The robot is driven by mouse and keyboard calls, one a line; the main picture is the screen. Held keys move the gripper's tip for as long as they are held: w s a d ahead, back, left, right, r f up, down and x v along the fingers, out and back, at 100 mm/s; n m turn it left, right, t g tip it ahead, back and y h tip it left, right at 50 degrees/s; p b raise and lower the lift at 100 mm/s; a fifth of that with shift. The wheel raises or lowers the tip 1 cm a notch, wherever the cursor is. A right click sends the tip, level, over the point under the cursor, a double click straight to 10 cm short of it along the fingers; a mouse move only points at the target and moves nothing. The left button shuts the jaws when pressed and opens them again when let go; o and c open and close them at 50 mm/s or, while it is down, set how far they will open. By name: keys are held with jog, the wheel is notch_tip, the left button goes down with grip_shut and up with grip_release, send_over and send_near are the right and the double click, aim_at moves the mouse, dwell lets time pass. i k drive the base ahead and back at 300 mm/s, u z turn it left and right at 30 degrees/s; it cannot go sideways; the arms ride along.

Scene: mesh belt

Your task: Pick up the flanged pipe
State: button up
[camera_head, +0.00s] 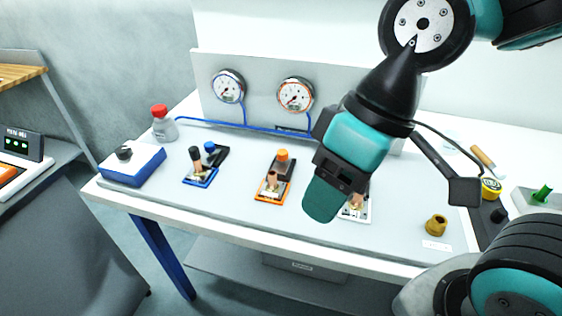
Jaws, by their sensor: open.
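A short brass-coloured piece with a wider rim, which looks like the flanged pipe (436,225), stands on the pale bench top (400,248) at the right, near the front edge. My gripper (323,200) points down over the bench, to the left of this piece and apart from it. One teal finger shows in front and hides most of the other, so the gap between them is not clear. The gripper is open, and I see nothing held in it. It partly hides a white-based fitting (358,212) behind it.
A blue-based fitting (200,175) and an orange-based fitting (273,185) stand left of my gripper. Two gauges (228,86) are on the back panel (262,68). A red-capped bottle (163,126) and a blue-white box (133,166) are at the left.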

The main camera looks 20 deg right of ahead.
aim_at(272, 189)
jog(key=u, duration=0.05)
jog(key=k, duration=0.5)
jog(key=u, duration=1.7)
jog(key=i, duration=1)
jog(key=z, duration=1.8)
